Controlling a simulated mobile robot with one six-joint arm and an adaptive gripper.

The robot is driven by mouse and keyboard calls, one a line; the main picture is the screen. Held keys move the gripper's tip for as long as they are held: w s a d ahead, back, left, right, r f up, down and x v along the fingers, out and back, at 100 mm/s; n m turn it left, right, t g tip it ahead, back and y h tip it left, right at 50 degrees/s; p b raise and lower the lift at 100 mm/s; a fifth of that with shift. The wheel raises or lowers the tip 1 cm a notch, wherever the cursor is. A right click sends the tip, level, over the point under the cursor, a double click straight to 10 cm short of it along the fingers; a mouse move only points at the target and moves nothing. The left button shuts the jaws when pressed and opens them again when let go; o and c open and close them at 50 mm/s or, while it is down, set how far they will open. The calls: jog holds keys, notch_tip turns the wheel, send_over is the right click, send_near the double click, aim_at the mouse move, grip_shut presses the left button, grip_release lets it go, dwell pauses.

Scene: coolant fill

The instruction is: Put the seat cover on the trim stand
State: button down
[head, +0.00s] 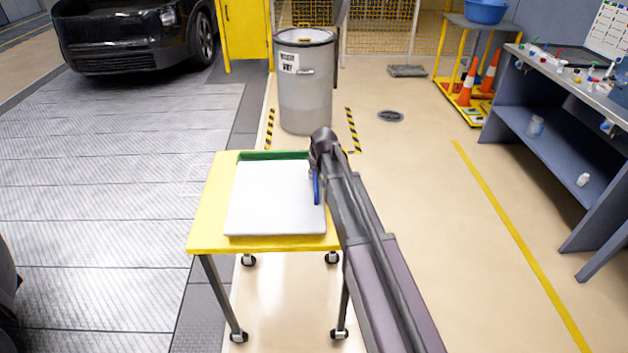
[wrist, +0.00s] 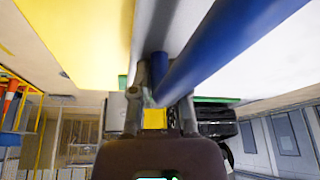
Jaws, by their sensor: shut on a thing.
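A flat white slab (head: 275,200), which I take to be the seat cover, lies over a green surface (head: 262,155) on a yellow wheeled table (head: 213,208), which I take to be the trim stand. Green shows mainly along the slab's far edge. A blue bar (head: 317,190) is at the slab's right edge; it looks like its handle. My gripper (head: 315,174) is at this right edge, shut on the blue bar. In the wrist view the blue bar (wrist: 215,50) runs from between my fingers (wrist: 152,88). I cannot tell whether the slab fully rests.
A grey drum (head: 305,95) stands behind the table, between striped floor marks. A black vehicle (head: 135,35) is at the back left. A workbench (head: 555,110) with small items is at the right; cones (head: 468,85) stand on a yellow rack. The floor between table and bench is clear.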

jog(key=shift+b+x, duration=0.9)
jog(key=shift+x, duration=0.2)
jog(key=shift+d+f+b, duration=0.1)
jog(key=shift+f+b, duration=0.75)
jog(key=shift+b, duration=0.05)
jog(key=shift+f, duration=0.15)
jog(key=c, duration=0.6)
grip_release()
jog(key=shift+r, duration=0.2)
jog(key=p+v, duration=1.1)
jog(key=v, duration=0.1)
jog(key=shift+w, duration=0.1)
jog(key=s+d+m+g, duration=0.1)
jog(key=s+d, duration=0.2)
jog(key=s, duration=0.6)
jog(key=s+d+f+m+g+h, duration=0.1)
jog(key=s+d, duration=0.2)
jog(key=s, duration=0.5)
jog(key=s+d+m+g, duration=0.1)
jog(key=s+d+g, duration=0.1)
jog(key=s, duration=0.7)
jog(key=shift+s+d+f, duration=0.15)
jog(key=shift+s+d, duration=0.2)
jog(key=shift+d, duration=0.35)
